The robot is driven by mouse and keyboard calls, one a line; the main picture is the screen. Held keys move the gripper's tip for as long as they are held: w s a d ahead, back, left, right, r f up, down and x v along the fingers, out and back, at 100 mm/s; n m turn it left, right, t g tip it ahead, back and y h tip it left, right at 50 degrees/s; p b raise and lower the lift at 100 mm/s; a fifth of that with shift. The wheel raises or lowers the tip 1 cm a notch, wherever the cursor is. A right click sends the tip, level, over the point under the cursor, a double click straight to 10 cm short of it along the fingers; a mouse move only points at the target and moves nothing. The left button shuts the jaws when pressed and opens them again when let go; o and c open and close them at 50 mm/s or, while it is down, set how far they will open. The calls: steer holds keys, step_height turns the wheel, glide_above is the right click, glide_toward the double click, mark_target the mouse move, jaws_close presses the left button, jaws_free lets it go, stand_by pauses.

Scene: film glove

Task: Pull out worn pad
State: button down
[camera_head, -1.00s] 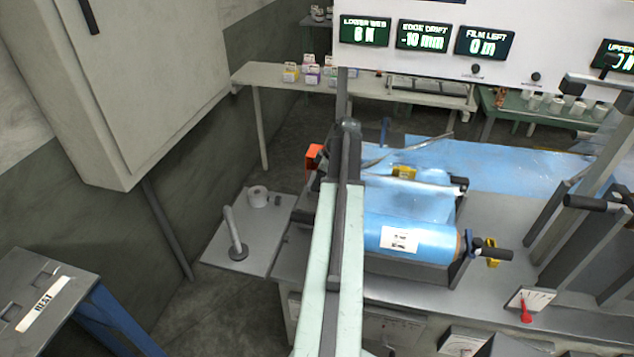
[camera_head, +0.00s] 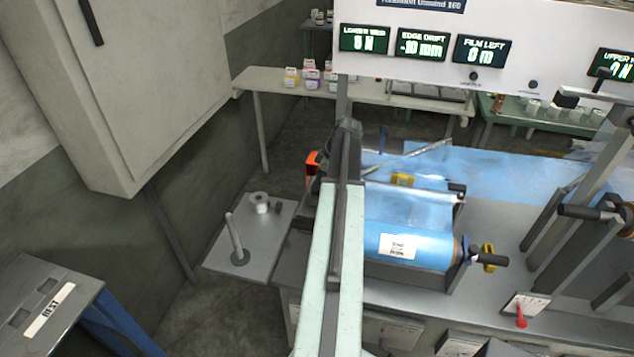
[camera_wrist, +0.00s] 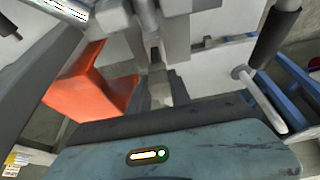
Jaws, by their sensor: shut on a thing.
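My gripper (camera_wrist: 160,86) shows in the wrist view with its jaws closed around a small grey piece, which seems to be the worn pad; the jaws and my wrist housing hide most of it. An orange block (camera_wrist: 88,85) stands just left of the jaws. In the head view my gripper end (camera_head: 348,130) is at the left end of the blue film roll (camera_head: 408,243), and my arm hides its jaws. The orange block (camera_head: 312,166) shows just left of my arm there.
A grey side shelf (camera_head: 262,262) at the left holds an upright post (camera_head: 235,240) and a small white roll (camera_head: 259,199). A wall cabinet (camera_head: 140,90) hangs at the upper left. A yellow clip (camera_head: 402,180) sits on the blue film sheet (camera_head: 500,180). Dark display panels (camera_head: 422,43) hang above.

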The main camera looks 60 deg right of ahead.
steer(key=shift+r+p, duration=0.85)
steer(key=shift+r, duration=0.15)
step_height(320, 180, up, 3)
steer(key=p, duration=0.3)
steer(key=shift+w, duration=0.1)
